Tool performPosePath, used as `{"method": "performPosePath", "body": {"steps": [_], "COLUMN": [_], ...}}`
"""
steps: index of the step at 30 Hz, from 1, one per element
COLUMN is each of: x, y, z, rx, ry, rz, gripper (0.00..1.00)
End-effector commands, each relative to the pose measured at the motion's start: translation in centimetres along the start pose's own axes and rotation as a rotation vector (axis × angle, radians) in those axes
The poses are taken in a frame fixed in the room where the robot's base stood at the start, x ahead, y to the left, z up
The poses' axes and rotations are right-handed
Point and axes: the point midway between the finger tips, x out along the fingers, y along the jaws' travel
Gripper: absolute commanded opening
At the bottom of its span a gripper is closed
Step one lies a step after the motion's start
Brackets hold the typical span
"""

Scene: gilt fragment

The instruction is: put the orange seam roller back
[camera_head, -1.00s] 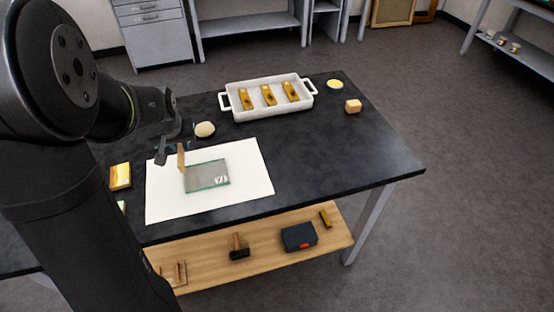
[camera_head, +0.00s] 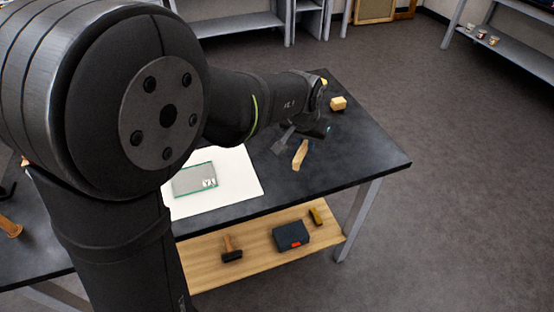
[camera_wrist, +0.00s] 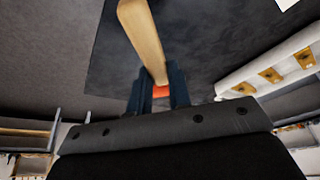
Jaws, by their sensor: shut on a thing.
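My gripper (camera_head: 300,136) is shut on the orange seam roller. Its pale wooden handle (camera_head: 300,154) hangs tilted below the jaws, over the right part of the dark table. In the wrist view the handle (camera_wrist: 143,40) extends away from the fingers (camera_wrist: 160,82), and an orange part (camera_wrist: 160,92) shows between them. The rest of the roller is hidden by the jaws. I cannot tell how high it is above the table.
A glass plate (camera_head: 194,180) lies on a white sheet (camera_head: 238,182). A wooden cube (camera_head: 338,103) sits near the table's far right. A mallet (camera_head: 231,250) and dark box (camera_head: 290,236) are on the lower shelf.

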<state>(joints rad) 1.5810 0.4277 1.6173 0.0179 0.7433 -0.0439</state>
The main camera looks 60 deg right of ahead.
Motion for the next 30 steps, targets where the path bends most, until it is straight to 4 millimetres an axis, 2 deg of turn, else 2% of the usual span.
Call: {"method": "performPosePath", "body": {"steps": [2,5,15,21,26,30], "x": [-0.1,0.5,5.6,7.6,8.3,9.9], "y": [0.9,0.5,-6.4,-9.1,-9.6,-9.6], "z": [-0.1,-0.2,-1.1,-1.6,-1.5,-0.9], "rx": [0.015,0.021,0.016,0.02,0.021,0.022], "ry": [0.0,-0.002,-0.003,-0.001,-0.002,-0.004], "rz": [0.006,0.007,0.007,0.008,0.008,0.008], "gripper": [0.0,0.0,0.0,0.0,0.0,0.0]}}
